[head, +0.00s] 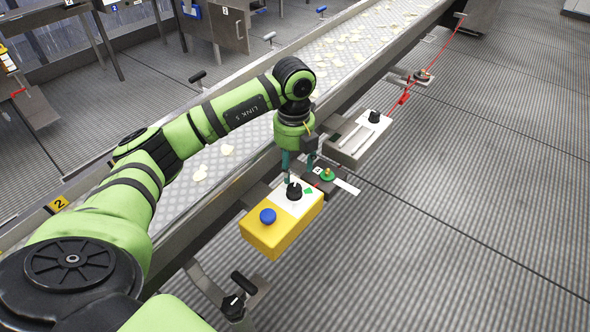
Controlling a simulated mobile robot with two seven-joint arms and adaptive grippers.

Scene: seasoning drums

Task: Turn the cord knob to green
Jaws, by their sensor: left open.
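My left gripper (299,172) points down from the green arm beside the conveyor. It is open, with its fingers above and just behind a black knob (293,190) on a yellow box (268,238). A green mark (308,191) lies right of that knob on the white panel. A green knob (327,174) sits on a dark plate just right of the gripper. A red cord (440,55) runs along the conveyor's far right side, with a small knobbed switch (421,75) beside it. Which knob is the cord knob is not clear. Whether the fingers touch anything cannot be told. My right gripper is not in view.
A blue button (267,215) is on the yellow box's near end. A pale box with a black knob (374,117) stands farther along. The conveyor (335,55) carries pale chips. A black handle (244,284) is near the front. The grey floor at right is clear.

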